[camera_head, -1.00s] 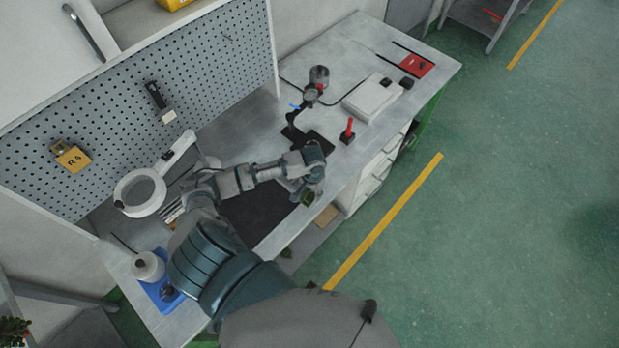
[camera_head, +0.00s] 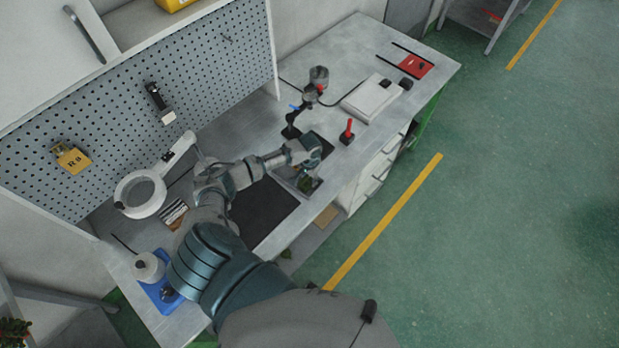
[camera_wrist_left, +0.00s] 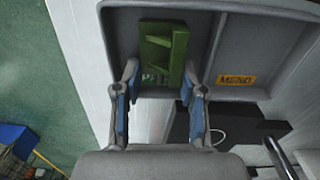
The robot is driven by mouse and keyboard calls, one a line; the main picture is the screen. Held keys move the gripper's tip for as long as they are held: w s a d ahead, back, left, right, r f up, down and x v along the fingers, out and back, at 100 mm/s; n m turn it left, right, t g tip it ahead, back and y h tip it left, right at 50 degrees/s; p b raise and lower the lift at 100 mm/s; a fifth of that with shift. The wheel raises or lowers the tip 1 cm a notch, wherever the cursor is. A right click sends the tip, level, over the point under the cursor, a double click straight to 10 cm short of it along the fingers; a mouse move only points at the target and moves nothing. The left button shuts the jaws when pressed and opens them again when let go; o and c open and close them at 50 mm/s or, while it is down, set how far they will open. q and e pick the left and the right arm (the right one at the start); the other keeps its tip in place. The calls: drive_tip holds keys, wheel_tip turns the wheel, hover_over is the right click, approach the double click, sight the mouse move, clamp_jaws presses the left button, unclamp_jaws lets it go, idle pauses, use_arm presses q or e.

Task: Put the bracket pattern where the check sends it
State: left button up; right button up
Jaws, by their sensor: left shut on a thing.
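The green bracket pattern (camera_wrist_left: 163,50) is between the fingers of my left gripper (camera_wrist_left: 162,100), which is shut on it. In the wrist view the bracket is over or inside the left compartment of a grey two-part tray (camera_wrist_left: 213,50). I cannot tell whether it touches the tray floor. A green label (camera_wrist_left: 153,78) showing "PA" is partly hidden beside the bracket. The right compartment is empty and has a yellow "MEND" label (camera_wrist_left: 236,80). In the head view my left gripper (camera_head: 306,180) reaches down over the tray at the bench's front edge. My right gripper is not in view.
A dark mat (camera_head: 262,212) lies left of the tray. A gauge stand (camera_head: 292,130), a red-handled item (camera_head: 348,131), a white box (camera_head: 371,97) and a red plate (camera_head: 416,66) are on the bench. A ring lamp (camera_head: 141,194) stands at left.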

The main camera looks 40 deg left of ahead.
sight(310, 180)
use_arm(q)
drive_tip(key=o, duration=0.7)
wheel_tip(310, 180, up, 12)
drive_tip(key=shift+r, duration=0.1)
idle(0.3)
